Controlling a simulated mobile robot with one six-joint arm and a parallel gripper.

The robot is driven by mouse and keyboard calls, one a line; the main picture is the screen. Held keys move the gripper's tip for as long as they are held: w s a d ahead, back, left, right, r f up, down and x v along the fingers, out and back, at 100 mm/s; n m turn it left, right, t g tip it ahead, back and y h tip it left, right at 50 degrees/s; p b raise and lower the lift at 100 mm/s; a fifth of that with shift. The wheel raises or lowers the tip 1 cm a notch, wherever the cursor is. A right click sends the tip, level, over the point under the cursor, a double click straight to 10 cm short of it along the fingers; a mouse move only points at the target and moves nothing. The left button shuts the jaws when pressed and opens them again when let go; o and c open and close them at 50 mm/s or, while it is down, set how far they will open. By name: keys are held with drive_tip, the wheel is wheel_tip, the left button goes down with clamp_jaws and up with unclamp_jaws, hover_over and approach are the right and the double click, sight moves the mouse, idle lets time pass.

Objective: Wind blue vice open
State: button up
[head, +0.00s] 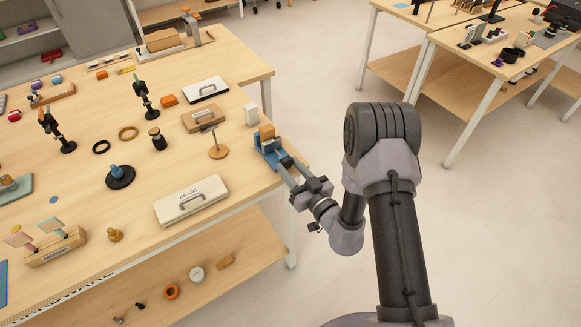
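The blue vice (268,153) stands at the right edge of the wooden table, near its corner. A tan wooden block (266,132) shows at the far end of the vice, seemingly between its jaws. My gripper (287,164) reaches in from the right at the near end of the vice, where the handle would be. Its fingers overlap that end in the picture. The handle is hidden or too small to make out. I cannot tell whether the fingers are closed on it or how wide the jaws stand.
The wooden table (130,205) holds many other props. Open floor (300,60) lies beyond the table's right edge.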

clamp_jaws()
drive_tip(key=shift+r+n+p, duration=0.15)
drive_tip(key=shift+n+p, duration=0.3)
drive_tip(key=shift+n, duration=0.15)
drive_tip(key=o, duration=0.6)
unclamp_jaws()
drive_tip(key=shift+o, duration=0.2)
drive_tip(key=p+v, duration=0.2)
drive_tip(key=v, duration=1.5)
drive_tip(key=shift+s, duration=0.2)
drive_tip(key=shift+d, duration=0.15)
